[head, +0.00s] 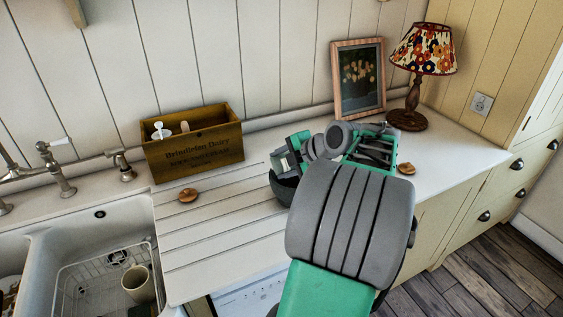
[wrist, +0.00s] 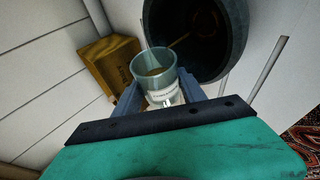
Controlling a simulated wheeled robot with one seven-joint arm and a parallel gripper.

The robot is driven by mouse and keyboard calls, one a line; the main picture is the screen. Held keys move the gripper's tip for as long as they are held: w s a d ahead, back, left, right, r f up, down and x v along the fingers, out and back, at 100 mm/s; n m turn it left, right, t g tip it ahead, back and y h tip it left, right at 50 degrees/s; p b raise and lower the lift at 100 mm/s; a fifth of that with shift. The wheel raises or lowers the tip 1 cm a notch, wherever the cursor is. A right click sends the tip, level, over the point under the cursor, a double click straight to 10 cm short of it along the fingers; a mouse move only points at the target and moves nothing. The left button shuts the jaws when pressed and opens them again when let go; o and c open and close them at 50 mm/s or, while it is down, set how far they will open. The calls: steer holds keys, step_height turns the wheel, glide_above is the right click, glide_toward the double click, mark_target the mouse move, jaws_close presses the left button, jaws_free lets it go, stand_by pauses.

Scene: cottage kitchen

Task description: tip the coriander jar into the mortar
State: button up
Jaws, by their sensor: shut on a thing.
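The coriander jar (wrist: 157,88) is a small clear glass jar with a pale label, and brownish contents show in its mouth. My gripper (wrist: 160,92) is shut on it, one finger on each side. The mortar (wrist: 238,45) is a dark round bowl just beyond the jar in the wrist view, with a thin brownish streak and a small brown patch inside that I cannot make out. In the head view the mortar (head: 284,190) stands on the worktop, partly hidden by my arm. The jar cannot be made out there.
A wooden dairy box (head: 195,158) with white-handled items stands behind left. Round wooden lids (head: 187,195) (head: 406,169) lie on the worktop. A picture frame (head: 358,80) and a lamp (head: 422,50) stand at the back right. A sink (head: 95,250) is at the left.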

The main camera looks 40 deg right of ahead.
steer(key=shift+w+f+b, duration=0.1)
steer(key=shift+f+b, duration=0.25)
steer(key=shift+b, duration=0.6)
steer(key=b, duration=0.2)
steer(key=shift+f+n+h+b, duration=0.15)
steer(key=shift+n+h+b, duration=0.15)
steer(key=shift+h+b, duration=0.1)
steer(key=h+b, duration=0.1)
steer(key=b, duration=0.3)
steer(key=shift+r+n+g+b, duration=0.2)
steer(key=shift+n+g+b, duration=0.1)
steer(key=shift+g, duration=0.1)
steer(key=h+b, duration=0.1)
steer(key=b, duration=0.2)
steer(key=shift+r, duration=0.35)
steer(key=shift+r+n+g+h, duration=0.3)
steer(key=shift+r, duration=0.3)
steer(key=shift+s, duration=0.2)
